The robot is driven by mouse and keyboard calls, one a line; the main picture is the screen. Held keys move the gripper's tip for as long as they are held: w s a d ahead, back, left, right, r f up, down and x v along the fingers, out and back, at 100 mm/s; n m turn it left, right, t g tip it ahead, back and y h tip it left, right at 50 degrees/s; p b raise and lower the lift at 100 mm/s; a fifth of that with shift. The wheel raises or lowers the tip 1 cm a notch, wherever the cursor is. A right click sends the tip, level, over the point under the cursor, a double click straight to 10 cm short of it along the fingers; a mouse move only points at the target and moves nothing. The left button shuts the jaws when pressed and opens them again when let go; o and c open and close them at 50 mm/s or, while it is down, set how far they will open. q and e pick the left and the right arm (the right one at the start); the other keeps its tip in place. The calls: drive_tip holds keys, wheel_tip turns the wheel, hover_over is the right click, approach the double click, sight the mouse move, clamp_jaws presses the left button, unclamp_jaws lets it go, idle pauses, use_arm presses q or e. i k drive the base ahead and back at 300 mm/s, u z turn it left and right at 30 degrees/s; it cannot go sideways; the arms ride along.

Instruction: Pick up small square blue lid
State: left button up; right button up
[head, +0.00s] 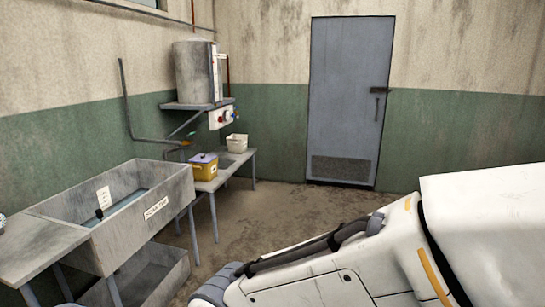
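A small yellow box (204,172) stands on a low grey table by the left wall. A blue-purple lid (203,158) appears to lie on top of it; at this distance I cannot tell its exact shape or whether it is closed down. Neither gripper shows in the head view. Part of my white arm fills the lower right, well apart from the box.
A white open container (237,143) stands behind the box. A large grey sink (165,212) with water is nearer on the left, above a lower trough (150,284). A tank (197,72) sits on a wall shelf. Free floor (265,220) leads to a grey door (348,95).

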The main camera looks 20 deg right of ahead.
sight(203, 158)
drive_tip(key=z, duration=0.35)
drive_tip(key=i, duration=0.4)
drive_tip(key=z, duration=0.55)
drive_tip(key=i, duration=1.95)
drive_tip(key=z, duration=0.35)
drive_tip(key=i, duration=2)
drive_tip(key=u, duration=0.55)
drive_tip(key=i, duration=1.35)
drive_tip(key=u, duration=1.65)
drive_tip(key=i, duration=1.2)
drive_tip(key=u, duration=0.7)
